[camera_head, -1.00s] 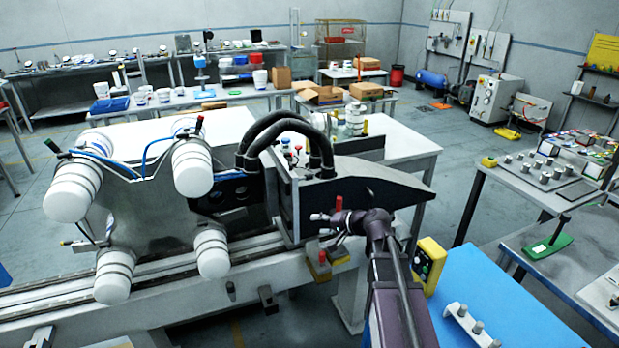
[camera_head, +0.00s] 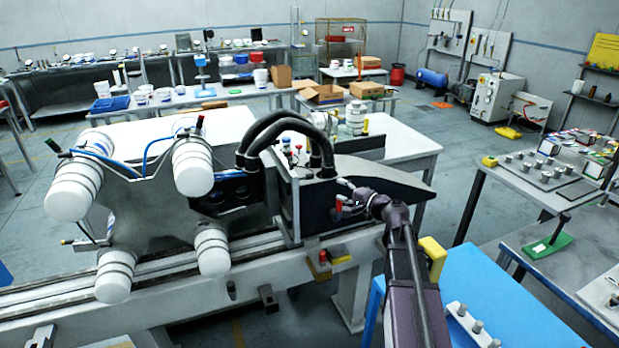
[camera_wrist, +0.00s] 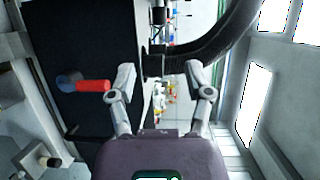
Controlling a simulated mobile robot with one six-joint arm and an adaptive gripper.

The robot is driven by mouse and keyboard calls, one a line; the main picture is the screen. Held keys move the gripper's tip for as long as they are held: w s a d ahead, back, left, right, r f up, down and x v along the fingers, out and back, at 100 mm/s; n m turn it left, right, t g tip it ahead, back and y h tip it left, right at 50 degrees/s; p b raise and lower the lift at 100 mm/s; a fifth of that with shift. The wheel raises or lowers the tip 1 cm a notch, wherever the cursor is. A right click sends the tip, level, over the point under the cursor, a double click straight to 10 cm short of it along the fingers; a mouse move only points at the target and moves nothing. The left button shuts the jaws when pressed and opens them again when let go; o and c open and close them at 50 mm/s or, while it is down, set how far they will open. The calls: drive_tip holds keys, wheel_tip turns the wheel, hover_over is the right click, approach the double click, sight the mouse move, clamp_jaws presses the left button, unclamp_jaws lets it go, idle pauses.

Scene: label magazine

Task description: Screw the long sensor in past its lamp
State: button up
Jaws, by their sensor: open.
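My gripper (camera_head: 344,194) is open and empty beside the machine's black wedge-shaped housing (camera_head: 385,178). In the wrist view its two fingers (camera_wrist: 160,84) stand wide apart, with the background showing between them. A red cylinder with a blue-grey end (camera_wrist: 92,86) stands out from the black panel, just left of the left finger. A red piece also shows near my gripper in the head view (camera_head: 338,208). I cannot tell which part is the long sensor, and no lit lamp can be made out. Slim rods sit at the ends of the white-capped star-shaped carrier (camera_head: 140,215).
Thick black hoses (camera_head: 318,140) arch over the machine; one is close to the right finger in the wrist view (camera_wrist: 215,40). A yellow box (camera_head: 434,256) is partly behind my arm. A blue table (camera_head: 500,295) carries a grey holder with pegs (camera_head: 470,322).

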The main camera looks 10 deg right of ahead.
sight(313, 177)
drive_tip(key=shift+w, duration=0.15)
drive_tip(key=b+x, duration=0.1)
drive_tip(key=x, duration=1.2)
drive_tip(key=shift+w+a, duration=0.15)
drive_tip(key=shift+w, duration=0.05)
clamp_jaws()
